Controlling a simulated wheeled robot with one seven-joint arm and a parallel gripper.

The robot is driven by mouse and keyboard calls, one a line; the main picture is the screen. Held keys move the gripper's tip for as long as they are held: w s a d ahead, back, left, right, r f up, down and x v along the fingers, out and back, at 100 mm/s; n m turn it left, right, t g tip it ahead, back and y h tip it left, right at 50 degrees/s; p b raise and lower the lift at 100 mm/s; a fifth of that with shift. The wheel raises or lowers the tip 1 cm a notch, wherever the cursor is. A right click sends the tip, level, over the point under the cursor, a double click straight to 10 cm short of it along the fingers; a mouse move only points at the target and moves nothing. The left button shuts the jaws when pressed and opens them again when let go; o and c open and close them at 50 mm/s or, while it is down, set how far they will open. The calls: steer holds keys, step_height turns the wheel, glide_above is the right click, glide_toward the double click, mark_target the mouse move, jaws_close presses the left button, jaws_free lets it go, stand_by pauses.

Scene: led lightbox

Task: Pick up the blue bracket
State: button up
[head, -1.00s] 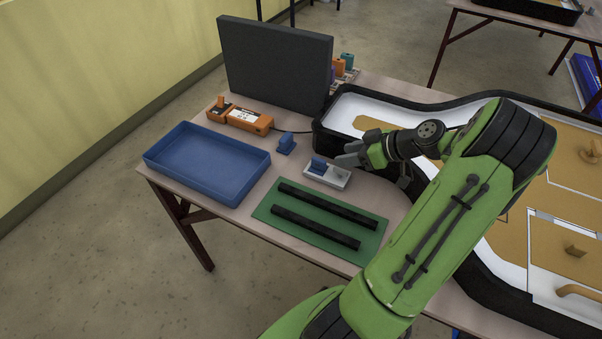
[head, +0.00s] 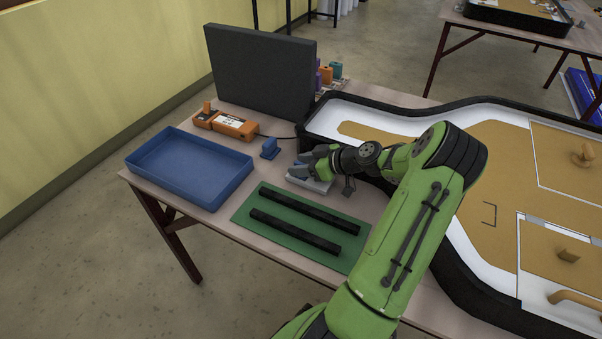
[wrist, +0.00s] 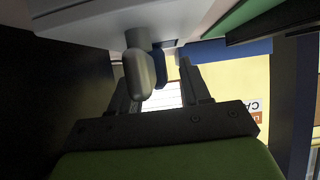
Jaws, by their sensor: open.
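A small blue bracket-like piece (head: 269,149) stands on the table between the blue tray and my gripper. My gripper (head: 303,166) is open, low over the light grey box (head: 318,186), and hides most of that box and the blue piece seen on it earlier. In the wrist view, a grey rounded knob (wrist: 140,72) on a stem lies between my open fingers (wrist: 160,88). A dark blue part (wrist: 159,64) shows just behind it. I cannot tell which blue piece this is, or whether the fingers touch anything.
A blue tray (head: 130,163) is at the left. A green mat (head: 285,238) with two black bars (head: 310,209) lies in front. A dark panel (head: 262,72) and an orange device (head: 236,127) stand behind. A black-rimmed white tray (head: 405,100) is at the right.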

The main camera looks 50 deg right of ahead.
steer(key=shift+w+f, duration=0.15)
steer(key=shift+w, duration=0.05)
steer(key=shift+c, duration=0.2)
jaws_close()
step_height(320, 180, up, 10)
steer(key=p, duration=0.3)
step_height(320, 180, up, 5)
steer(key=p, duration=0.4)
glide_above(301, 163)
